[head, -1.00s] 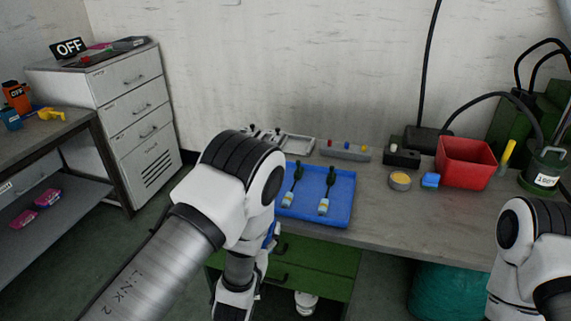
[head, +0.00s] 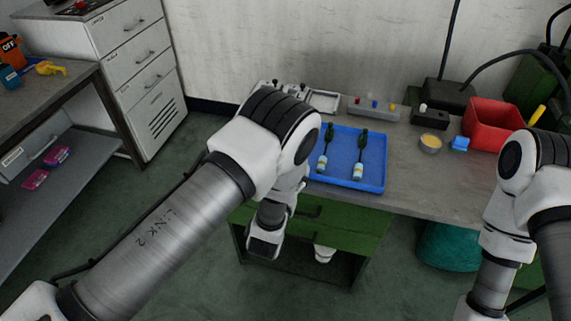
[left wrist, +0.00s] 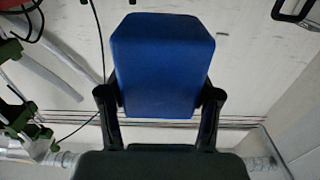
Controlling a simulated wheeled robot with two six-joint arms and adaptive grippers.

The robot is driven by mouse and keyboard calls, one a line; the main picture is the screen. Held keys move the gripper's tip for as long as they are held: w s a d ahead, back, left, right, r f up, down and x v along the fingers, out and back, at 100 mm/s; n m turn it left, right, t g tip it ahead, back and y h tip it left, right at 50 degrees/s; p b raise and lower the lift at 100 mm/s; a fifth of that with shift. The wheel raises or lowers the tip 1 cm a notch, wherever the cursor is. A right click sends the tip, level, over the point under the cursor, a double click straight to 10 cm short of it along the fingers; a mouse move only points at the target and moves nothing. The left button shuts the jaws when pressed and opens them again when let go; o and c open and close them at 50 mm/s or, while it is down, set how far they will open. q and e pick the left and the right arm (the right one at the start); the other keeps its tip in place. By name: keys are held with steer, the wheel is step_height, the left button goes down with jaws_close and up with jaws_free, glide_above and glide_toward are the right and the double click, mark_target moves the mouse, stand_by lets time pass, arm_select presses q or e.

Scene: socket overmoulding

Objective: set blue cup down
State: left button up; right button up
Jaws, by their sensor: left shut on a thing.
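The blue cup (left wrist: 160,62) fills the upper middle of the left wrist view, with its smooth, rounded-corner side towards the camera. My left gripper (left wrist: 162,97) is shut on it, one dark finger on each side. In the head view, my left arm reaches from the lower left towards the workbench front. The cup and left fingertips cannot be made out there. My right arm is at the right edge of the head view, and its gripper is out of frame.
A side table (head: 48,103) is at left.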

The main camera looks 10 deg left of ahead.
arm_select(q)
steer(key=w+a+b, duration=0.1)
steer(key=w+b, duration=0.1)
steer(key=w, duration=0.1)
steer(key=w+a+b, duration=0.2)
steer(key=w+b, duration=0.1)
steer(key=w+a+f+b, duration=0.1)
steer(key=w+b, duration=0.1)
steer(key=w, duration=0.2)
steer(key=shift+a, duration=0.35)
steer(key=shift+w+f+b, duration=0.1)
steer(key=shift+w+b, duration=0.15)
steer(key=shift+b, duration=0.1)
step_height(320, 180, down, 3)
steer(key=shift+f+b, duration=0.2)
steer(key=shift+b, duration=0.95)
steer(key=shift+w+r, duration=0.1)
steer(key=shift+f, duration=0.2)
steer(key=o, duration=1.1)
arm_select(e)
step_height(320, 180, down, 12)
arm_select(q)
steer(key=shift+r, duration=0.15)
arm_select(e)
steer(key=shift+s, duration=0.1)
